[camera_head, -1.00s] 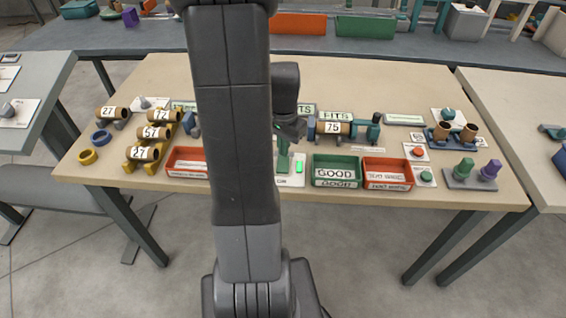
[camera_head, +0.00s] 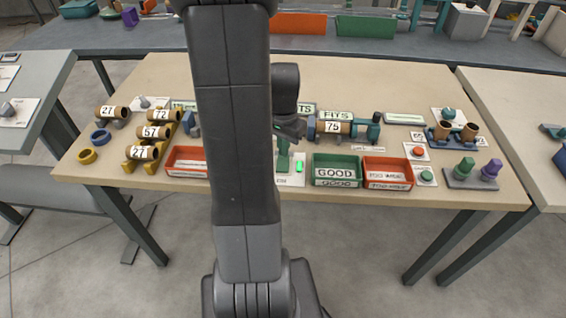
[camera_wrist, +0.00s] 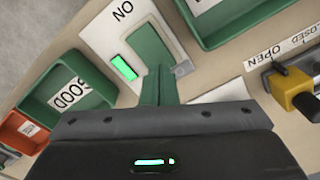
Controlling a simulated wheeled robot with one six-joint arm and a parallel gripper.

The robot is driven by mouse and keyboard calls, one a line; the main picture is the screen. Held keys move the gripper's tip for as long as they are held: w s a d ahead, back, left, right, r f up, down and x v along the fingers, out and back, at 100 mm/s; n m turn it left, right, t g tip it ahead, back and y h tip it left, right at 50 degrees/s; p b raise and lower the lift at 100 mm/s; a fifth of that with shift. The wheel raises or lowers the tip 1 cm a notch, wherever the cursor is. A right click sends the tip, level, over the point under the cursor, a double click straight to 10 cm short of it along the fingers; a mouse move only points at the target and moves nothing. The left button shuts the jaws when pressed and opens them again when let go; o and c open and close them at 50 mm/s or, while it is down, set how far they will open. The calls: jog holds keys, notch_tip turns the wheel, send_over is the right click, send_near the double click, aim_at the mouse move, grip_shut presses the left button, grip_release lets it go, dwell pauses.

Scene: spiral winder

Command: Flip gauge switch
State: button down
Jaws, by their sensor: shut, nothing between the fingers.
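The gauge is a green upright post (camera_head: 283,158) on a white plate (camera_head: 290,181) near the table's front edge, beside a lit green lamp (camera_head: 299,167). In the wrist view the lamp (camera_wrist: 123,68) glows next to a green block (camera_wrist: 150,48), by an upside-down "ON" label (camera_wrist: 122,9). A small grey piece (camera_wrist: 182,70) sits at the block's corner; I cannot tell whether it is the switch. My gripper (camera_head: 291,128) is shut and empty, above and behind the post. Its dark body (camera_wrist: 150,122) covers the lower wrist view. My arm hides part of the plate.
A green "GOOD" tray (camera_head: 337,182) and a red tray (camera_head: 388,184) stand to the right, another red tray (camera_head: 185,174) to the left. A tube marked 75 (camera_head: 334,127) lies on a fixture close right of my gripper. The table's rear is clear.

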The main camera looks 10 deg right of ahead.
jog(key=shift+f+b, duration=0.55)
jog(key=shift+f, duration=0.2)
jog(key=shift+r, duration=0.15)
notch_tip(320, 180, up, 7)
jog(key=p, duration=0.5)
jog(key=shift+p, duration=0.4)
jog(key=shift+f, duration=0.25)
notch_tip(320, 180, down, 7)
jog(key=b, duration=0.5)
jog(key=shift+b, duration=0.4)
jog(key=shift+r, duration=0.15)
jog(key=shift+r, duration=0.15)
